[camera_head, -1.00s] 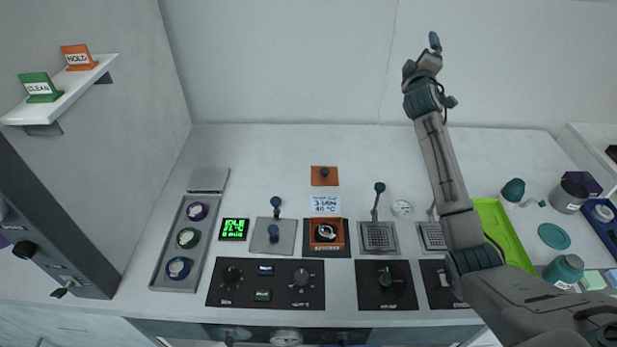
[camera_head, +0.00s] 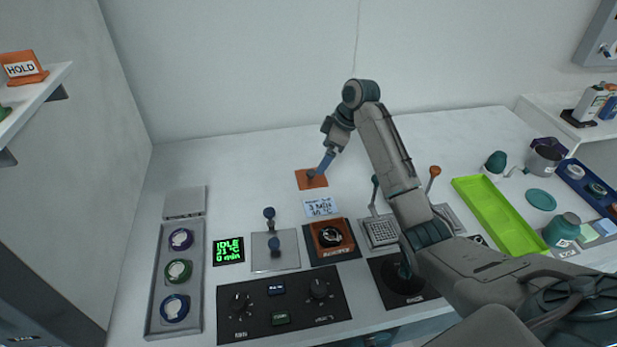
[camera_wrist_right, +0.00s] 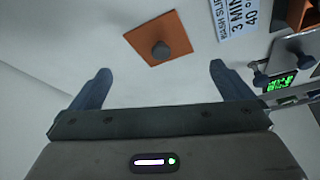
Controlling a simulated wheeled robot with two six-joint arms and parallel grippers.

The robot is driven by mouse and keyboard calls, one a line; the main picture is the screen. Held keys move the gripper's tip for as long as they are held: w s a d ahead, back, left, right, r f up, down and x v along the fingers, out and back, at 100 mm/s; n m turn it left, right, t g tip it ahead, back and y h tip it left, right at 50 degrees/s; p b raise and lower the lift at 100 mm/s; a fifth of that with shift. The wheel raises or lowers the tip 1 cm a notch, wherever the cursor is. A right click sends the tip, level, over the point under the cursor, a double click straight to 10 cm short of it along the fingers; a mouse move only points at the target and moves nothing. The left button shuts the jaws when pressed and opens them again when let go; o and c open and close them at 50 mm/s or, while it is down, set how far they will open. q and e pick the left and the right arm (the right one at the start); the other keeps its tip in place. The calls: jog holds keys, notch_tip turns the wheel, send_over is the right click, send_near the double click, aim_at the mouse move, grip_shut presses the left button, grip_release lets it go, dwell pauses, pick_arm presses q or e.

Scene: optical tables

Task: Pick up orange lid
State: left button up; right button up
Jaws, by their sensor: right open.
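The orange lid (camera_head: 303,180) is a flat square plate with a dark grey round knob in its middle. It lies on the white bench behind the label card. In the right wrist view the lid (camera_wrist_right: 176,27) is ahead of the fingers, near the top, with its knob between their lines. My right gripper (camera_head: 322,166) comes down at the lid, its blue fingertips close to the knob in the head view. In the right wrist view my right gripper (camera_wrist_right: 161,82) is open with nothing between its fingers. My left gripper is not in view.
A label card (camera_head: 321,208) lies just in front of the lid. The press chamber (camera_head: 329,258) with an orange square top stands nearer. A grey plate with blue knobs (camera_head: 272,251) is to the left, a lime green tray (camera_head: 498,215) to the right. The bench left of the lid is clear.

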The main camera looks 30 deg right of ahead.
aim_at(314, 172)
jog(key=shift+x, duration=1.1)
jog(key=p+x, duration=0.2)
jog(key=x, duration=0.3)
jog(key=shift+w+a+f, duration=0.15)
jog(key=shift+f, duration=0.2)
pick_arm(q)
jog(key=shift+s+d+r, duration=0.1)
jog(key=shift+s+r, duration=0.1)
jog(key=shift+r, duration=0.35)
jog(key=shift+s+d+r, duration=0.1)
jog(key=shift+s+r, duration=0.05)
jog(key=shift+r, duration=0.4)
pick_arm(e)
jog(key=c, duration=0.9)
jog(key=shift+o, duration=0.2)
